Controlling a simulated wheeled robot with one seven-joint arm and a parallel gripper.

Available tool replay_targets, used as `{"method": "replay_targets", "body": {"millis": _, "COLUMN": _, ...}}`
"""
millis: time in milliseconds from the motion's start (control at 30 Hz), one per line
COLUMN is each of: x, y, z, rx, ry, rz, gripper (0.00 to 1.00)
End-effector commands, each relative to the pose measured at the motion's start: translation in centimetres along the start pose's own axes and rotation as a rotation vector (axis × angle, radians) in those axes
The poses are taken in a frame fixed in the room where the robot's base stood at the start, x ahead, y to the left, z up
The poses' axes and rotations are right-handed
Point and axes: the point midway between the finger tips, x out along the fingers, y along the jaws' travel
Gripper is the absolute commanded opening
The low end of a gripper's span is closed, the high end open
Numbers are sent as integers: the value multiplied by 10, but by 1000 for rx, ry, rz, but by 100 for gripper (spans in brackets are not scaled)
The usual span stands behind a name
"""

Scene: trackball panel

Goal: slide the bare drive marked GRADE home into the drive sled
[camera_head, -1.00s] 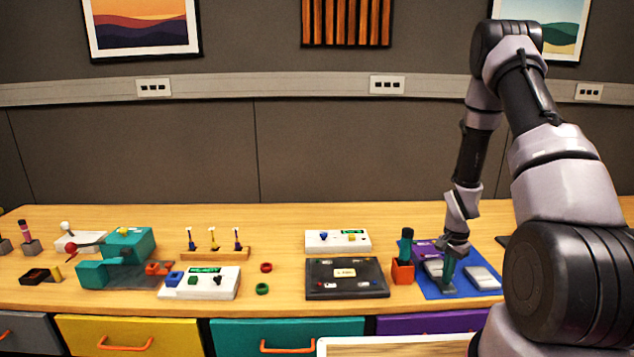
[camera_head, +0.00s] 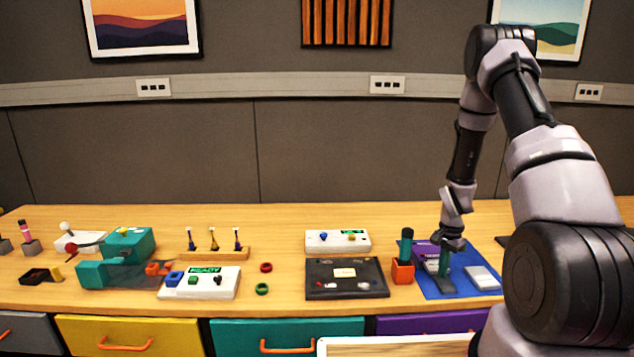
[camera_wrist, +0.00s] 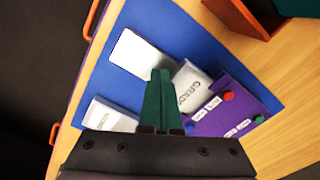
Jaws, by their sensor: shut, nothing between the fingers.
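The bare drive marked GRADE (camera_wrist: 193,88) is a pale grey block on the blue mat (camera_head: 465,291). In the wrist view its end lies against the edge of the purple drive sled (camera_wrist: 225,112), which carries a red and a blue knob and small white labels. The sled also shows in the head view (camera_head: 421,247). I cannot tell how deep the drive sits. My gripper (camera_wrist: 160,74) has its green fingers shut and empty, low beside the GRADE drive; contact is unclear. In the head view my gripper (camera_head: 443,268) partly hides the drive.
A plain silver drive (camera_wrist: 140,53) and another pale block (camera_wrist: 109,115) lie on the mat. An orange holder with a green-handled tool (camera_head: 402,271) stands left of the mat. A black panel (camera_head: 346,280) and a white READY panel (camera_head: 200,284) are farther left.

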Motion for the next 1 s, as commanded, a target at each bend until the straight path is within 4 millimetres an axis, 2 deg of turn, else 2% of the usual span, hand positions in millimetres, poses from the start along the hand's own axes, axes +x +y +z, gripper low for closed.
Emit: {"method": "replay_targets", "body": {"millis": 1000, "x": 0, "y": -27, "z": -16, "rx": 0, "ry": 0, "rz": -1, "gripper": 0}}
